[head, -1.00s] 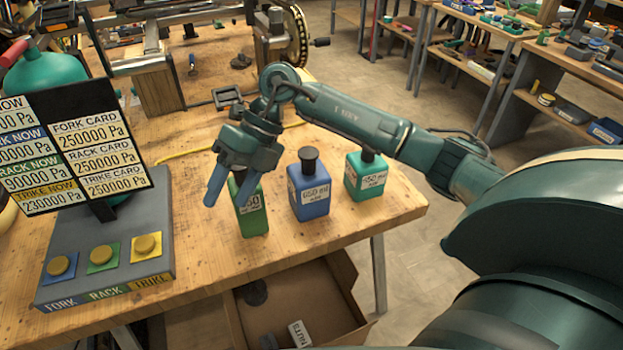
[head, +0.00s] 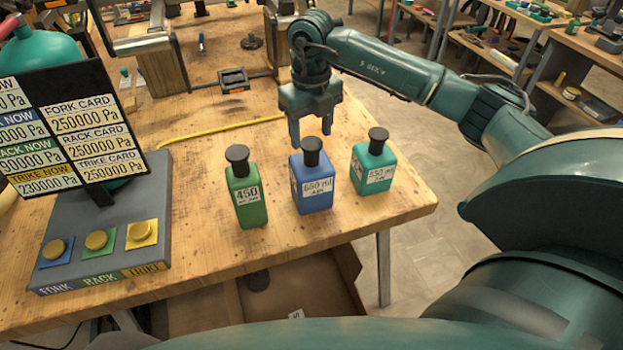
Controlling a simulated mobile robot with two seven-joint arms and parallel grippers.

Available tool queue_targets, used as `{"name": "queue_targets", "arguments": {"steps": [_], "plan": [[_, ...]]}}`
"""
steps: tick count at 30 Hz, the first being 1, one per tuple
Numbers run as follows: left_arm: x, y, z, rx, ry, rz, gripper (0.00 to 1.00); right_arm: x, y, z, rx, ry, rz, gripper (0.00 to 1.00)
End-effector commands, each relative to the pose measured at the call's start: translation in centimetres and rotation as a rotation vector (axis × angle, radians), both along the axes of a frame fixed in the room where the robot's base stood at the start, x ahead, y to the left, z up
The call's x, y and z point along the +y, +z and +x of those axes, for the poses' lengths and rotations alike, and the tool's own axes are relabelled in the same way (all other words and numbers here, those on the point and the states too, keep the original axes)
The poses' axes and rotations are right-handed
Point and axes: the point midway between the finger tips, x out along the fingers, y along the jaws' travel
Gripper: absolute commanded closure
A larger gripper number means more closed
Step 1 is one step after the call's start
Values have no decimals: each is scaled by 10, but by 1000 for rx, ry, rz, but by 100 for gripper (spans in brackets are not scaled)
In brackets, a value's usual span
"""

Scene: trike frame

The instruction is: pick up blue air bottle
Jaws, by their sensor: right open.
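The blue air bottle (head: 313,186) stands upright on the wooden workbench, with a black cap and a white label that reads 650 ml. It is the middle one of three bottles. My right gripper (head: 310,136) is above and just behind it in the head view, fingers pointing down, open and empty. The bottle's cap shows in front of the fingers. Whether the fingers touch the cap, I cannot tell. My left gripper is not in view.
A green bottle (head: 246,194) stands left of the blue one, and a teal bottle (head: 374,168) stands right of it. A pressure display (head: 70,130) with a button box (head: 105,235) is at the left. A yellow hose (head: 215,130) lies behind. A cardboard box (head: 330,290) sits below the bench edge.

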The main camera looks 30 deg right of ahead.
Motion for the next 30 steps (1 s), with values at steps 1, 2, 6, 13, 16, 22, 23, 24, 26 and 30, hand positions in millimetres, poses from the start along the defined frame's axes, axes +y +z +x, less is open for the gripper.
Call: {"name": "queue_targets", "arguments": {"steps": [1,2,6,13,16,22,23,24,26,30], "plan": [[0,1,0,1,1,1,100,0,-3,0,2,0,0,44],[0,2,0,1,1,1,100,0,-5,0,3,-1,0,44],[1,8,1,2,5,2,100,-3,-24,3,5,0,1,44],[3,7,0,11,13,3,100,-3,-51,5,3,1,1,44],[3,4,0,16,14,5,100,-3,-54,5,1,2,1,44],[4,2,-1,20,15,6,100,-3,-53,5,1,1,1,48],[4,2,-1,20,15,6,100,-3,-53,5,1,1,1,50],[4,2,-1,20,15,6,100,-3,-53,5,0,1,1,54],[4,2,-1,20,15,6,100,-3,-53,5,0,1,1,59],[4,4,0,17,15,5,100,-3,-53,5,0,1,1,70]]}}
